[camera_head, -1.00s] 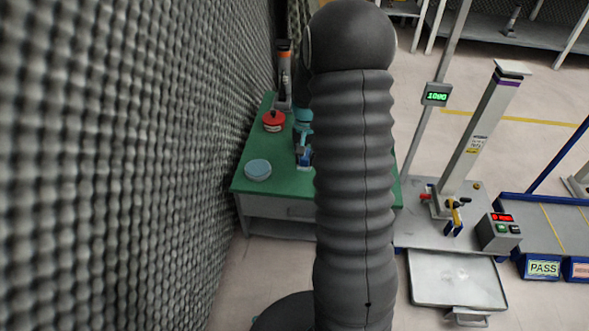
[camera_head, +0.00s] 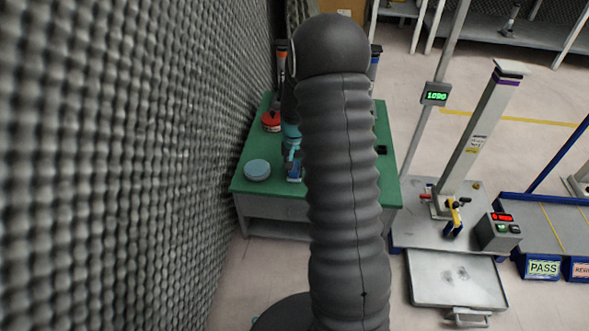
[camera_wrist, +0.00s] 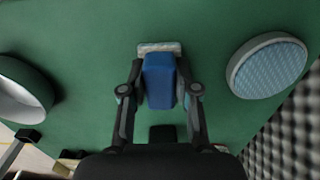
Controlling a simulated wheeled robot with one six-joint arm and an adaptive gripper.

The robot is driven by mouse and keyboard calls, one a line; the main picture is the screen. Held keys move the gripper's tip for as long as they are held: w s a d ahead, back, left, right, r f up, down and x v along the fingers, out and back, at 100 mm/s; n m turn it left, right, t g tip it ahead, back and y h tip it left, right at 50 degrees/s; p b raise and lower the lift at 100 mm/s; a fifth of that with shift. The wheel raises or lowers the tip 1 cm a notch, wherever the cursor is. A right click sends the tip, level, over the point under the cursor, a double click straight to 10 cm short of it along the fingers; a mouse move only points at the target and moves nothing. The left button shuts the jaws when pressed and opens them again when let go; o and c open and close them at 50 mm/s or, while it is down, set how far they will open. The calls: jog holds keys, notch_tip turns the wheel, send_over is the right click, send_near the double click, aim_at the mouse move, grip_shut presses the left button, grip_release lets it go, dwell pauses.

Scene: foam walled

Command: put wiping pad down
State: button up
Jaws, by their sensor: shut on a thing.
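The wiping pad is a blue block (camera_wrist: 160,80) with a pale grey base (camera_wrist: 159,47). My gripper (camera_wrist: 160,93) is shut on the blue block, one finger on each side. The pad is over the green table top; I cannot tell whether its base touches the surface. In the head view the blue pad (camera_head: 294,175) shows below my gripper (camera_head: 292,157), left of my arm, which hides part of the table.
A light blue round disc (camera_head: 257,169) lies left of the pad on the green table (camera_head: 250,187); the wrist view shows it at right (camera_wrist: 267,65). A red round item (camera_head: 271,121) stands farther back. A round bowl-like item (camera_wrist: 22,95) is opposite the disc. The foam wall (camera_head: 130,160) is close at left.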

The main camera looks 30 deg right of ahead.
jog(key=o, duration=1)
jog(key=shift+f, duration=0.1)
notch_tip(320, 180, up, 12)
jog(key=p, duration=0.1)
jog(key=s+a+r+n+t, duration=0.1)
jog(key=s+a+r+n, duration=0.1)
jog(key=s+a+r, duration=0.4)
jog(key=s+a+r+n+t, duration=0.1)
jog(key=s+a+r, duration=0.25)
jog(key=r, duration=0.45)
jog(key=s+a+r+n+t, duration=0.1)
jog(key=s+a, duration=0.1)
jog(key=s, duration=0.4)
jog(key=s+a+r+n+t, duration=0.1)
jog(key=s+a, duration=0.1)
jog(key=s, duration=0.4)
jog(key=s+a+r+n+t, duration=0.1)
jog(key=s+a, duration=0.1)
jog(key=s, duration=0.4)
jog(key=shift+s+a+n+t, duration=0.1)
jog(key=shift+a+n+t, duration=0.2)
jog(key=shift+a+n, duration=0.1)
jog(key=shift+r, duration=0.1)
